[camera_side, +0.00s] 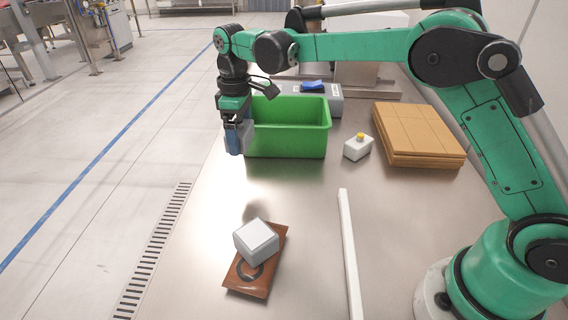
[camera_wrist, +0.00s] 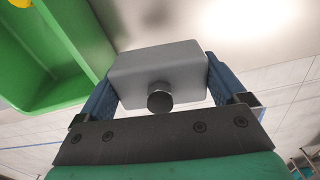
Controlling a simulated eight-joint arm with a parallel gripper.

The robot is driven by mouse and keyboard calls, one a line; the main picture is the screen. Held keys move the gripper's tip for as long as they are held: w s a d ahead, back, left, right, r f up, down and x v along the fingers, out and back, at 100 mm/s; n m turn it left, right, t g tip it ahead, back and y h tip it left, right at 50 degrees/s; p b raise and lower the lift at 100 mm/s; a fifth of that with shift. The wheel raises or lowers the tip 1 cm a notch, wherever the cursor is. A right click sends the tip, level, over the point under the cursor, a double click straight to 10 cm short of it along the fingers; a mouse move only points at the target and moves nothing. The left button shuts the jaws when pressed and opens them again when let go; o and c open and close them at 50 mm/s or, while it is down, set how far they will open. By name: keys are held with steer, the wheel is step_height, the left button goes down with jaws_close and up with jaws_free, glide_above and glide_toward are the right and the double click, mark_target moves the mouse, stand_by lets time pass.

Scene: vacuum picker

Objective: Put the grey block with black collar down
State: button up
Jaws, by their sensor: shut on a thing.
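My gripper (camera_side: 235,138) hangs above the metal table, just left of the green bin, with its blue fingers pointing down. In the wrist view my gripper (camera_wrist: 161,78) is shut on a grey block (camera_wrist: 158,67), one finger against each side. A round dark collar or knob (camera_wrist: 159,97) shows on the block's near face. In the side view the held block is mostly hidden by the fingers. It appears to be held clear of the table.
The green bin (camera_side: 290,154) stands right beside my gripper. A pale box (camera_side: 256,241) sits on a brown plate (camera_side: 248,284) in front. A white block with yellow knob (camera_side: 357,148), a cardboard stack (camera_side: 420,136) and a white rail (camera_side: 350,255) lie to the right. Bare table lies between bin and plate.

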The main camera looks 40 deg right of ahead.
mark_target(232, 188)
steer(key=shift+n, duration=0.5)
steer(key=a+f, duration=0.1)
steer(key=f, duration=0.2)
steer(key=a+f, duration=0.1)
steer(key=f, duration=0.2)
steer(key=a+f, duration=0.1)
steer(key=f, duration=0.2)
steer(key=shift+a+f, duration=0.2)
steer(key=shift+a, duration=0.05)
steer(key=shift+f, duration=0.1)
steer(key=o, duration=1)
